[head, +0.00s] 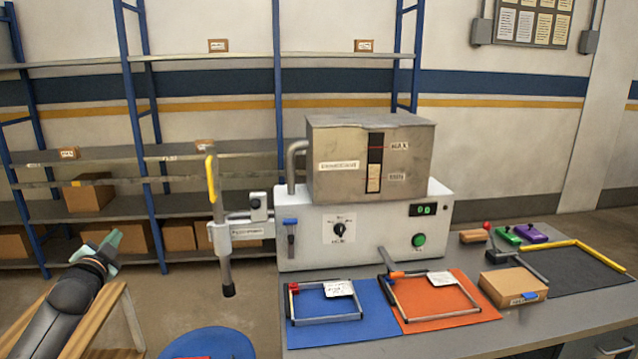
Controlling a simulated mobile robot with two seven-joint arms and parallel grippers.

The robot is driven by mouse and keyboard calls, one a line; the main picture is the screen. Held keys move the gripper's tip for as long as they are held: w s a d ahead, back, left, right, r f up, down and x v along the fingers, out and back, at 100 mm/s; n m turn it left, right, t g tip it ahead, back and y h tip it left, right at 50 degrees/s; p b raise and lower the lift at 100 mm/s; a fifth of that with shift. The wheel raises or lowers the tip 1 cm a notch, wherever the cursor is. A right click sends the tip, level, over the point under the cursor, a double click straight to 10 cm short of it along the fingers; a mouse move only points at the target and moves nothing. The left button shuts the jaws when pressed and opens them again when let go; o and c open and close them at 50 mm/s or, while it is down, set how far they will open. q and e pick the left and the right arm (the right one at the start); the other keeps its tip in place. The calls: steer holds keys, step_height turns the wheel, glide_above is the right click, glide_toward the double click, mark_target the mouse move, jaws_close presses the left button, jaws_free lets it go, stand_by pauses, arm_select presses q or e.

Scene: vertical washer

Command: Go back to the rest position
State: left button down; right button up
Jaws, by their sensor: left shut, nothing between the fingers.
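My left gripper (108,245) has teal fingertips and shows at the lower left, at the end of the dark arm. It is shut and empty, held in the air above a wooden frame and left of the washer. The washer (350,240) is a white machine with a steel tank (350,160), a black knob, a green button and a small lit display. A vertical rod with a yellow handle (212,178) hangs on its left side, apart from my left gripper. My right gripper is not in view.
On the grey table, a blue mat (350,333) and an orange mat (470,308) each bear a metal frame. A cardboard box (513,287) sits right of them, near a dark mat (590,276) and colored blocks. A blue round seat (210,343) stands at the table's left. Shelves line the wall.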

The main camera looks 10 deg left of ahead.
arm_select(q)
steer(key=s+d+f+n+g+h, duration=0.1)
steer(key=s+d+f+g+h, duration=0.15)
steer(key=s+d+f, duration=0.65)
steer(key=s+d+f+n+g+h, duration=0.1)
steer(key=s+d+f+h, duration=0.15)
steer(key=d+f, duration=1.1)
steer(key=s+d+f+n+g+h, duration=0.1)
steer(key=s+d+f, duration=0.3)
steer(key=s, duration=0.4)
steer(key=s+d+f+n+g+h, duration=0.1)
steer(key=s+d+f, duration=0.3)
steer(key=s, duration=0.5)
steer(key=s+d+f+g+h, duration=0.1)
steer(key=s+d+f, duration=0.4)
steer(key=s+f, duration=0.2)
steer(key=shift+s+f+n+g, duration=0.3)
steer(key=shift+s+n+g, duration=0.1)
steer(key=shift+s, duration=0.4)
